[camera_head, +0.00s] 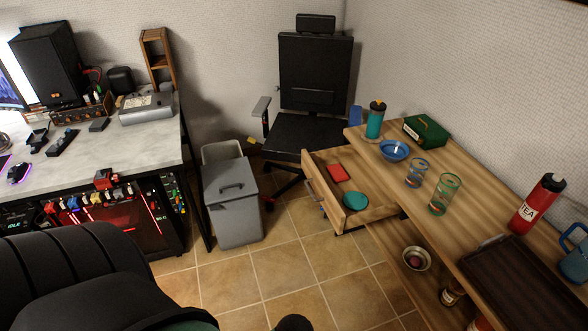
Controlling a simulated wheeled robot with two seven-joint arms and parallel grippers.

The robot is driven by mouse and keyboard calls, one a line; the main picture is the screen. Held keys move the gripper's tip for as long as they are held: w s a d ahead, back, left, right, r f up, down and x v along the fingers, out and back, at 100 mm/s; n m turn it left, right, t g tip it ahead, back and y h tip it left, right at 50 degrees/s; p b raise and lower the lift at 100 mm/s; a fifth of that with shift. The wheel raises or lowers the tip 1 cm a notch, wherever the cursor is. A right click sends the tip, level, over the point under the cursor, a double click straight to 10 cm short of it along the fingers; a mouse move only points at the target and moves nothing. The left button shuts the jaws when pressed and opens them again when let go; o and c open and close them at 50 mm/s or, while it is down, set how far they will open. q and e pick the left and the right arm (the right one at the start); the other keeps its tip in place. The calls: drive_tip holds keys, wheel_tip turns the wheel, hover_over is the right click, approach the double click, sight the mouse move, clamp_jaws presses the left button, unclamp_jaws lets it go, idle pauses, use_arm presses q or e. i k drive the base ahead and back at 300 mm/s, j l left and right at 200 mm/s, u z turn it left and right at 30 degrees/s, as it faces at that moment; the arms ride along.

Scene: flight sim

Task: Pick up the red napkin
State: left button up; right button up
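A small flat red thing, likely the red napkin (338,173), lies inside an open wooden drawer (376,214) on the right side of the room. A teal bowl or dish (355,200) sits in the same drawer, nearer the camera. The drawer sticks out from under the wooden counter. Neither of my grippers shows in the head view.
The wooden counter (400,178) holds a blue bowl (394,150), glasses, bottles and a dark tray (520,285). A grey bin (231,203) and an office chair (305,132) stand left of the drawer. Tiled floor (300,250) before the drawer is clear. A black chair back (80,270) fills the lower left.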

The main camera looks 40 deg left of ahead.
sight(336, 172)
drive_tip(key=u, duration=0.9)
drive_tip(key=z, duration=0.2)
